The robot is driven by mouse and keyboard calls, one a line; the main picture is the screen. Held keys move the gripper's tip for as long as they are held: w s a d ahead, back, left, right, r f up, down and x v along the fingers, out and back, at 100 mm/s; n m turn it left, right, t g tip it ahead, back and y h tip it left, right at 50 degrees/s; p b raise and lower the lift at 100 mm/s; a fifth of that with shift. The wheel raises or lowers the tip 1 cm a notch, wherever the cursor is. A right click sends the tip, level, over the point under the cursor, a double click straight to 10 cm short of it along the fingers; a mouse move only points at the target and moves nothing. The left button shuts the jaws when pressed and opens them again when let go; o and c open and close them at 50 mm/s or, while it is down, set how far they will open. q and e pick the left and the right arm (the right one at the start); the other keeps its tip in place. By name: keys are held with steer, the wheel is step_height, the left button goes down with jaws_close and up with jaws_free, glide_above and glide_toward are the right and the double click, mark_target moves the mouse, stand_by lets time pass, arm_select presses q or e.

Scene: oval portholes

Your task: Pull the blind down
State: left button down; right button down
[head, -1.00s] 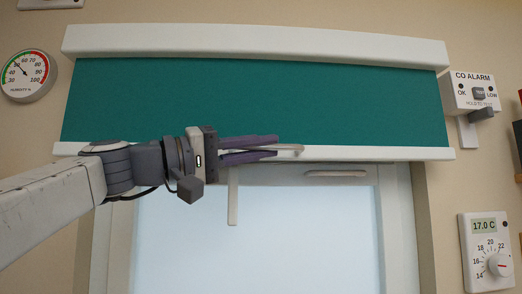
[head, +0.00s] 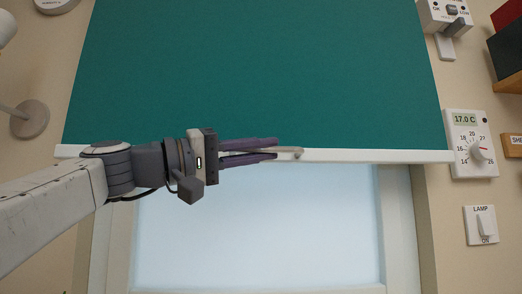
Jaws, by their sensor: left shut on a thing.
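The green blind (head: 255,75) hangs over the upper part of the window, with a white bottom bar (head: 380,155) along its lower edge. My left gripper (head: 277,149) comes in from the left in front of the bar. Its purple fingers are shut on a small pale pull tab (head: 291,153) at the middle of the bar. Below the bar, the pale window pane (head: 255,230) is uncovered. The top of the blind is out of the view. My right gripper is not in view.
A dark box on a wooden shelf (head: 508,84) is at the right edge. A beige wall lamp (head: 29,118) is at the left.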

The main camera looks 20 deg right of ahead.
arm_select(q)
step_height(320, 180, down, 24)
steer(key=b, duration=2.2)
steer(key=shift+f, duration=0.25)
steer(key=c, duration=0.9)
jaws_free()
steer(key=shift+w, duration=0.1)
steer(key=shift+r, duration=0.1)
steer(key=shift+s+d+r+p, duration=1.35)
steer(key=shift+s+r+p, duration=0.05)
steer(key=shift+r, duration=0.45)
steer(key=shift+s+d+r+p, duration=1.35)
steer(key=shift+s+r+p, duration=0.1)
steer(key=shift+r, duration=0.35)
steer(key=shift+s+d+r+p, duration=1.35)
steer(key=shift+s+r, duration=0.05)
steer(key=shift+r, duration=0.45)
